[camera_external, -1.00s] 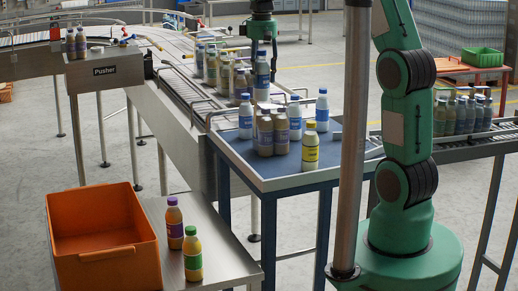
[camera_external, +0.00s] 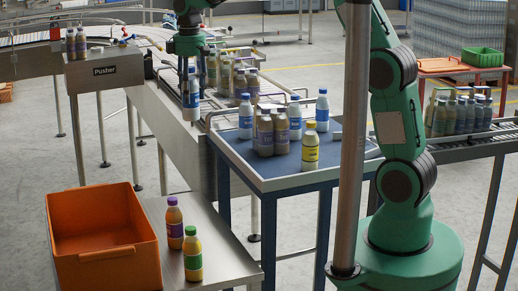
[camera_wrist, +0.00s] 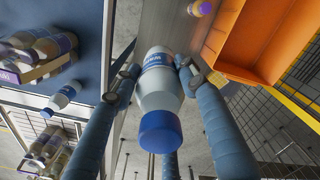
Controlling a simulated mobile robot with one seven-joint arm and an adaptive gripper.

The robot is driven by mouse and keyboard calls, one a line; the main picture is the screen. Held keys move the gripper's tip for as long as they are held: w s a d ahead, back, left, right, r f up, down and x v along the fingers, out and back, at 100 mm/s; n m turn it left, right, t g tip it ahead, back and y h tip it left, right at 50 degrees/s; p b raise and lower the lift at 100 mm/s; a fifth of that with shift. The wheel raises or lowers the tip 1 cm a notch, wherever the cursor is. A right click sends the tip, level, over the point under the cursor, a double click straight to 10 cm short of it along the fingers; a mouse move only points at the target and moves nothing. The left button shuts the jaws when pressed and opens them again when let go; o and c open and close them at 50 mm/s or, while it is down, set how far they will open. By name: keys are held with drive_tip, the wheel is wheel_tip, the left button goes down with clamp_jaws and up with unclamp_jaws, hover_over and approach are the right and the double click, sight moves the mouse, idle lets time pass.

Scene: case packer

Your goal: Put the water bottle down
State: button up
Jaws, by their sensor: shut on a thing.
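A white water bottle with a blue label (camera_external: 190,98) hangs upright in my gripper (camera_external: 190,72), left of the blue table and in front of the conveyor's side in the external view. In the wrist view the bottle (camera_wrist: 158,95), with its blue cap toward the camera, sits between the two fingers (camera_wrist: 158,68). My gripper is shut on it. I see nothing touching the bottle's base, but its exact height is unclear.
The blue table (camera_external: 290,175) holds several bottles, including a yellow one (camera_external: 310,148). A metal side table (camera_external: 222,255) carries a purple-capped bottle (camera_external: 174,223) and a green-capped bottle (camera_external: 192,256). An orange crate (camera_external: 105,255) looks empty. More bottles stand on the conveyor.

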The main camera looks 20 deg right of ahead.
wheel_tip(320, 180, down, 32)
drive_tip(key=shift+d+r, duration=0.15)
drive_tip(key=shift+r, duration=0.05)
drive_tip(key=shift+w, duration=0.1)
drive_tip(key=shift+w, duration=0.15)
drive_tip(key=w+a, duration=0.4)
drive_tip(key=w, duration=0.2)
drive_tip(key=w+a+f+p, duration=0.1)
drive_tip(key=w+a, duration=0.3)
drive_tip(key=w, duration=0.3)
drive_tip(key=shift+w+f, duration=0.25)
drive_tip(key=shift+w, duration=0.05)
drive_tip(key=shift+f+p, duration=0.45)
drive_tip(key=shift+f, duration=1.25)
drive_tip(key=shift+f, duration=0.15)
drive_tip(key=o, duration=1.4)
